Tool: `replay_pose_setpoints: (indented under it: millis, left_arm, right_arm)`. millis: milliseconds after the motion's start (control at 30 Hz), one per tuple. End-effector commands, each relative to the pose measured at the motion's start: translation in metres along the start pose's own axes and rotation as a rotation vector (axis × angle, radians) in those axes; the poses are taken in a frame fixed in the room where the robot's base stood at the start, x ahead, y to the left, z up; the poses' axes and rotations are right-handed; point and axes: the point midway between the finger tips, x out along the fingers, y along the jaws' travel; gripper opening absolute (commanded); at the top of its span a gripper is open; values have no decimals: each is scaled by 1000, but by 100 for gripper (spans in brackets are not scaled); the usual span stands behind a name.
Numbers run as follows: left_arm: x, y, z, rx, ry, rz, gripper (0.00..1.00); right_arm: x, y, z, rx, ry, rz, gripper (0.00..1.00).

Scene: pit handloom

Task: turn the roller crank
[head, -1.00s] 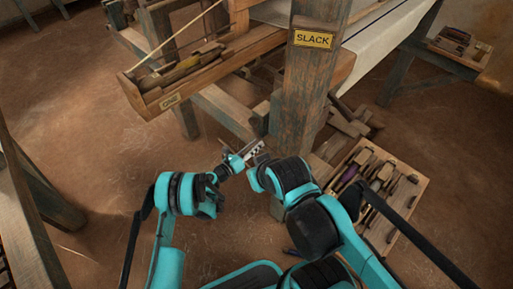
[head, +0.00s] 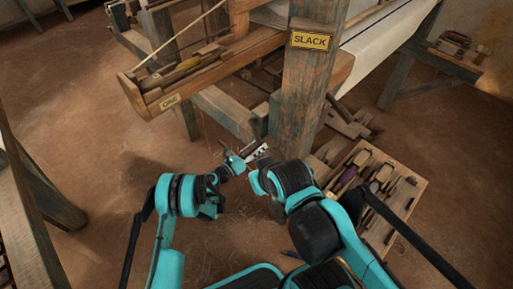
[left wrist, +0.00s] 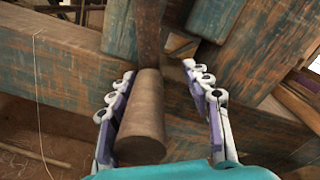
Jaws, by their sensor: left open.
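The roller crank's wooden handle (left wrist: 142,120), a tapered brown grip, fills the middle of the left wrist view. A darker wooden piece (left wrist: 149,35) continues from its far end. My left gripper (left wrist: 157,70) is open, with one finger on each side of the handle. The handle lies closer to the left finger, and a gap shows on its right. In the head view my left gripper (head: 256,152) is beside the foot of the post marked SLACK (head: 308,90); the handle cannot be made out there. My right arm reaches in from the right, and its gripper is hidden.
Worn blue-green beams (left wrist: 65,65) stand close behind the handle. A tool tray (head: 408,205) lies on the floor to the right. A wooden box (head: 150,105) with tools is on the loom at upper left. Open earthen floor (head: 90,130) lies to the left.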

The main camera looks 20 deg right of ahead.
Motion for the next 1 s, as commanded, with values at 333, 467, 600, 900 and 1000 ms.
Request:
replay_pose_setpoints:
  millis: [333,467,600,900,1000]
  left_arm:
    - [0,-1,3,0,-1,2,48]
    - [0,-10,18,0,-1,2,48]
    - [0,-27,41,0,0,0,48]
    - [1,-53,79,-3,0,-5,48]
    - [1,-56,84,-3,0,-6,50]
  right_arm:
    - [0,0,0,0,0,0,0]
    - [0,0,0,0,0,0,0]
    - [0,0,0,0,0,0,0]
    - [0,0,0,0,0,0,0]
    - [0,0,0,0,0,0,0]
